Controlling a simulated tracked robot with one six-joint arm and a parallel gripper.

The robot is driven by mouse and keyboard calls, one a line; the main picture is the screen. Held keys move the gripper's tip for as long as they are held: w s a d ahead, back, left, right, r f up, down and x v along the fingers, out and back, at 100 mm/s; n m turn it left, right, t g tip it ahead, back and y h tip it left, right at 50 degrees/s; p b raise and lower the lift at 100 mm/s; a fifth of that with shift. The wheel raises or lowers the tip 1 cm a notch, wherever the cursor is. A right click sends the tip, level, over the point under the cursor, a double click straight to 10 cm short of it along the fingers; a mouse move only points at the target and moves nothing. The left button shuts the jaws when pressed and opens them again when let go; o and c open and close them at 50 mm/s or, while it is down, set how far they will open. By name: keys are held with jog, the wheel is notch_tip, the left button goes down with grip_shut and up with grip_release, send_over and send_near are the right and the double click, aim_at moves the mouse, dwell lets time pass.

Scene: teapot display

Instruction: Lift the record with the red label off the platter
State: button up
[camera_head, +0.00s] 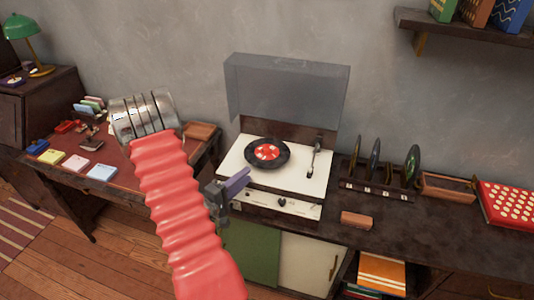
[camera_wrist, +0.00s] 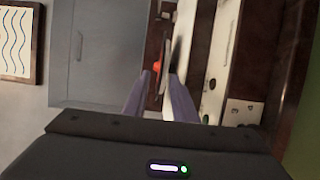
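The black record with the red label (camera_head: 267,153) lies flat on the turntable (camera_head: 229,163), left of the middle of its white deck. In the wrist view the two fingertips (camera_wrist: 163,76) stand apart with nothing held. A red patch and a dark edge, seemingly the record (camera_wrist: 177,50), show beyond them at a very flat angle.
The tonearm (camera_head: 314,158) is at the deck's right, clear of the record. The clear grey lid (camera_head: 287,90) stands raised behind. A rack with several upright records (camera_head: 380,185) and a small brown block (camera_head: 356,219) are to the right. A cluttered desk (camera_head: 122,172) is left.

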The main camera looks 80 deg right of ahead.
aim_at(260, 164)
jog(key=shift+x, duration=2.6)
jog(key=shift+f, duration=0.15)
jog(key=shift+c, duration=0.3)
grip_shut()
